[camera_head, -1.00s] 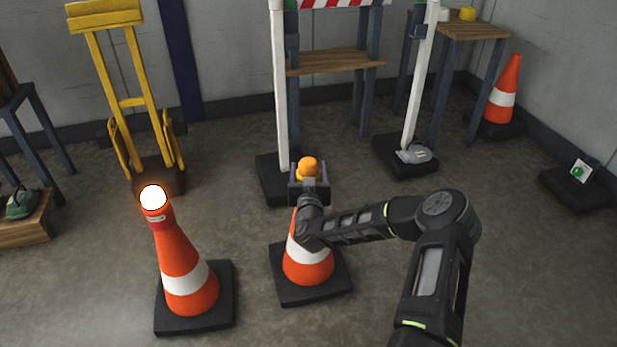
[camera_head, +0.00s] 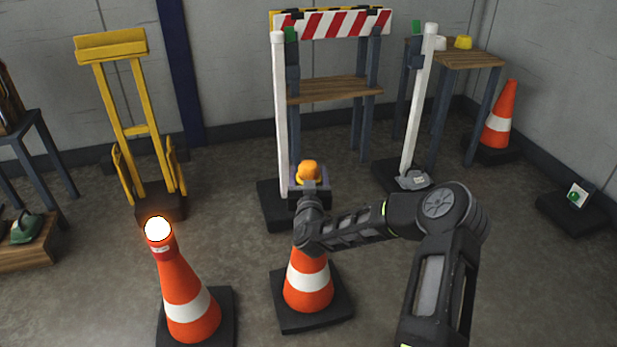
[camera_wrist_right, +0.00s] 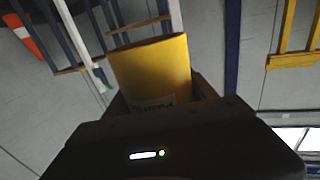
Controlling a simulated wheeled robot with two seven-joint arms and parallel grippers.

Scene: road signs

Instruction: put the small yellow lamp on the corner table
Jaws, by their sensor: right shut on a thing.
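The small yellow lamp (camera_head: 308,173) has an orange dome on a yellow body. My right gripper (camera_head: 310,188) is shut on it and holds it up in front of the barrier stand. In the right wrist view the lamp's yellow body (camera_wrist_right: 152,72) rises from between the jaws, with a label low on its side. The corner table (camera_head: 462,59) has a wooden top and grey legs and stands at the back right, well beyond the gripper. On its top are a yellow object (camera_head: 463,42) and a white one (camera_head: 439,43). My left gripper is not in view.
A cone with a lit lamp (camera_head: 158,229) stands front left, another cone (camera_head: 308,283) below my gripper. A white post (camera_head: 416,110) rises before the corner table, and a cone (camera_head: 498,120) stands to its right. A striped barrier (camera_head: 335,24) and yellow trolley (camera_head: 130,115) are behind.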

